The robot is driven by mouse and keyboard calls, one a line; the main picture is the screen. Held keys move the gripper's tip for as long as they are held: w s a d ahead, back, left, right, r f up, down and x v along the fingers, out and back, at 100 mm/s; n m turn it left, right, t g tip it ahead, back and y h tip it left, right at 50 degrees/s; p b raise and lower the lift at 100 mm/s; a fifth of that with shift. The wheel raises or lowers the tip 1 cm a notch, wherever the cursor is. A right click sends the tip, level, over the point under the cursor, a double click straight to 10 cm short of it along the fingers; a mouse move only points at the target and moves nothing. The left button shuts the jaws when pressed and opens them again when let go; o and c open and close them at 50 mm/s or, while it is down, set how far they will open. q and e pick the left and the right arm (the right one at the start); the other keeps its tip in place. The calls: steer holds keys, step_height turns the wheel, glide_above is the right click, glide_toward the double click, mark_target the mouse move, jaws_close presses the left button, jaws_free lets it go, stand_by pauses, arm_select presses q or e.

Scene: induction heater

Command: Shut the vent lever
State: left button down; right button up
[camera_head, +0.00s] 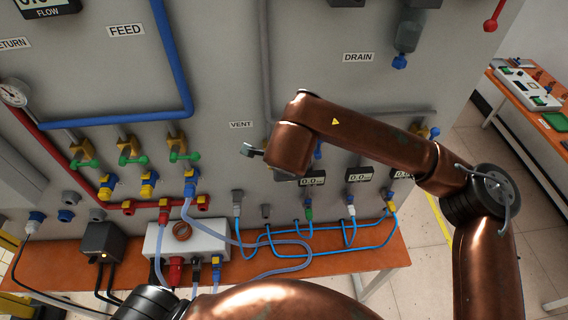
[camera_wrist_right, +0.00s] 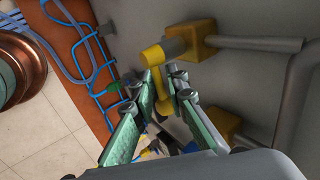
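The VENT label (camera_head: 241,125) is on the grey panel in the head view. The valve below it is mostly hidden there behind my right arm. In the right wrist view, a yellow valve lever (camera_wrist_right: 162,88) hangs from a yellow round cap (camera_wrist_right: 163,52) on a pipe fitting. My right gripper (camera_wrist_right: 161,73) is open, its two green-padded fingers on either side of this lever. I cannot tell whether they touch it. In the head view only a fingertip of my right gripper (camera_head: 250,150) shows, just below the label. My left gripper is out of view.
Several green-handled valves (camera_head: 128,157) are to the left on the panel. Blue hoses (camera_head: 290,228) and a white connector box (camera_head: 186,245) are below, along the orange bench (camera_head: 330,262). Small digital displays (camera_head: 360,174) are right of the vent. A grey pipe (camera_wrist_right: 260,43) runs beside my gripper.

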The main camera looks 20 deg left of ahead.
steer(key=v, duration=1.2)
